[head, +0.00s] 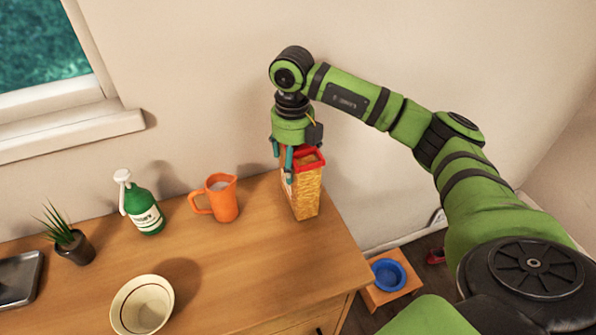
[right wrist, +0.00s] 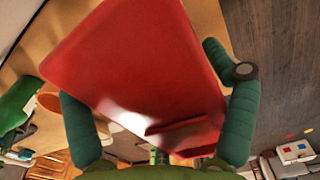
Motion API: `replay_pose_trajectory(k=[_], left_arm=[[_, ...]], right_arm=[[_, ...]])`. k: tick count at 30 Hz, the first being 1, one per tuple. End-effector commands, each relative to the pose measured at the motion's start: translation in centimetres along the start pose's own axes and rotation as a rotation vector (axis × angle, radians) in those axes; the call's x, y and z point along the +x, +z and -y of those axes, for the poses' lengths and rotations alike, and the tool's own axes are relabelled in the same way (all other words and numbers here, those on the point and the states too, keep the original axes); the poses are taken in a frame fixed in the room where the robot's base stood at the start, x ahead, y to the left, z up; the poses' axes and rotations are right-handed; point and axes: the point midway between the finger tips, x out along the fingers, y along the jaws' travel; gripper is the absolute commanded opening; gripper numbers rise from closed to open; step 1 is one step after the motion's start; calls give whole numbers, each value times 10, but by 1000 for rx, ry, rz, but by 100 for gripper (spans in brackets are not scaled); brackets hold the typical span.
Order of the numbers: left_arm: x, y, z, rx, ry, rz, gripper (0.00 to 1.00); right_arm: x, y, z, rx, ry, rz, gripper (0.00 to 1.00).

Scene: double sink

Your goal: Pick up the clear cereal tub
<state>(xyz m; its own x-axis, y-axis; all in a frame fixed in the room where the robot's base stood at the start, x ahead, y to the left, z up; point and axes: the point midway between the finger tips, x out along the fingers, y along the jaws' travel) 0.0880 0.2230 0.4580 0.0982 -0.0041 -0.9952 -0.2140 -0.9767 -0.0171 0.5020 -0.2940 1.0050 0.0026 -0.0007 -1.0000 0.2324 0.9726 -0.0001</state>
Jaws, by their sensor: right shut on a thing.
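The clear cereal tub (head: 305,194) stands upright at the right end of the wooden counter, with golden cereal showing through its walls and a red lid. The red lid (right wrist: 140,65) fills the middle of the right wrist view. My right gripper (head: 288,160) comes down from above onto the tub's top, with its fingers shut on it. In the right wrist view one finger is on each side of the lid. The tub's base appears to be at the counter surface; I cannot tell whether it is lifted. My left gripper is not in view.
An orange jug (head: 218,198) stands left of the tub, then a green bottle (head: 145,209), a potted plant (head: 72,244) and a cream bowl (head: 142,304). A wall is close behind. A blue bowl (head: 388,274) sits lower down at the right.

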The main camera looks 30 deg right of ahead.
Motion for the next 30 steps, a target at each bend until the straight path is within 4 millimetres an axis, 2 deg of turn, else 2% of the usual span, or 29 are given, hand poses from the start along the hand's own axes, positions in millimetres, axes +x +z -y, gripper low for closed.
replay_pose_trajectory(k=[8,11,15,21,30], left_arm=[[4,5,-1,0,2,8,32],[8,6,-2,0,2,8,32],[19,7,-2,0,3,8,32],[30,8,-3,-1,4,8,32],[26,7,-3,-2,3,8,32]], right_arm=[[-4,0,-1,-1,1,0,31],[-14,1,-1,-1,1,3,31],[-39,1,-1,-2,3,6,30],[-66,-33,33,3,-2,6,30],[-102,-75,68,2,-1,3,30]])
